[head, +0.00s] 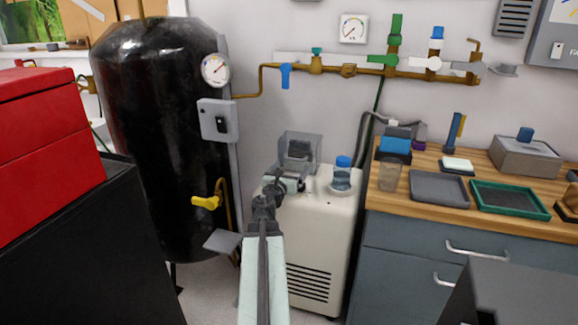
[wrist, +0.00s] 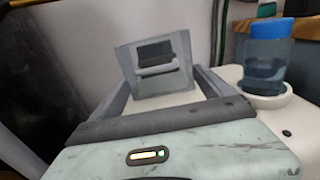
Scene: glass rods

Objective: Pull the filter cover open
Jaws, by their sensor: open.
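The filter cover (head: 299,148) is a grey panel with a darker recessed middle, at the top back left of a cream floor unit (head: 325,215). It stands tilted up rather than flat; its lower edge is partly hidden by my gripper in the head view. My gripper (head: 285,184) is over the unit's top, in front of the cover. In the wrist view the cover (wrist: 157,66) shows beyond and between my open fingers (wrist: 163,92). Nothing is held between them. I cannot tell whether a finger touches the cover.
A blue-capped clear bottle (head: 341,174) stands on the unit's top, right of my gripper. A black tank (head: 165,140) with a yellow-handled valve (head: 206,202) is on the left. A wooden-topped bench (head: 430,200) with trays is close on the right. Brass pipes run along the wall.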

